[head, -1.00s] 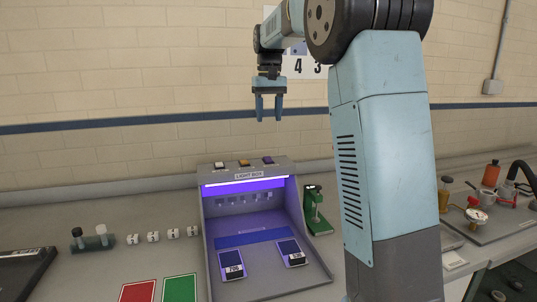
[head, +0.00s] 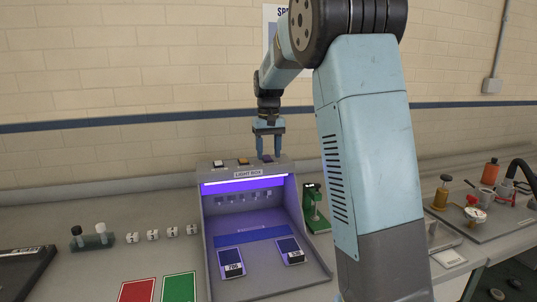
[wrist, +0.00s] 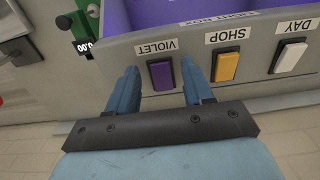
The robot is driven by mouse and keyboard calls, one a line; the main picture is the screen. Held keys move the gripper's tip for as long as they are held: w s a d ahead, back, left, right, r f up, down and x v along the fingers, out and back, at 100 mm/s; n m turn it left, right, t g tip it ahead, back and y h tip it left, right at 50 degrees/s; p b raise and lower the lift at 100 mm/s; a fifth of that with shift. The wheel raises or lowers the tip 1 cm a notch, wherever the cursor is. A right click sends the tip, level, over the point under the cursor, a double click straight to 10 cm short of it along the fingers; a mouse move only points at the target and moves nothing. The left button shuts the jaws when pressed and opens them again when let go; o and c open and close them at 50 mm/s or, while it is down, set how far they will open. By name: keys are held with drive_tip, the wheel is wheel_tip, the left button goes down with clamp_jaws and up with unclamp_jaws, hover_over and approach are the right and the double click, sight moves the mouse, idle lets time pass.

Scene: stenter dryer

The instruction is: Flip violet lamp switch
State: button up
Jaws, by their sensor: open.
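The light box (head: 212,215) stands on the bench, its inside lit violet. Three switches sit on its top: white, orange and violet (head: 266,158). In the wrist view the violet switch (wrist: 161,75) lies under a VIOLET label, beside the orange SHOP switch (wrist: 227,66) and the white DAY switch (wrist: 290,56). My gripper (head: 268,155) is open above the top of the box at the violet switch. In the wrist view its fingers (wrist: 160,82) are on either side of the violet switch. I cannot tell whether they touch the panel.
A green gauge stand (head: 316,210) is close to the box's right side. Two numbered swatches (head: 231,262) lie inside the box. Red (head: 137,291) and green (head: 179,287) cards and several small blocks lie to its left. The wall is behind.

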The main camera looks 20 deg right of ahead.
drive_tip(key=shift+f, duration=0.55)
drive_tip(key=shift+c, duration=0.5)
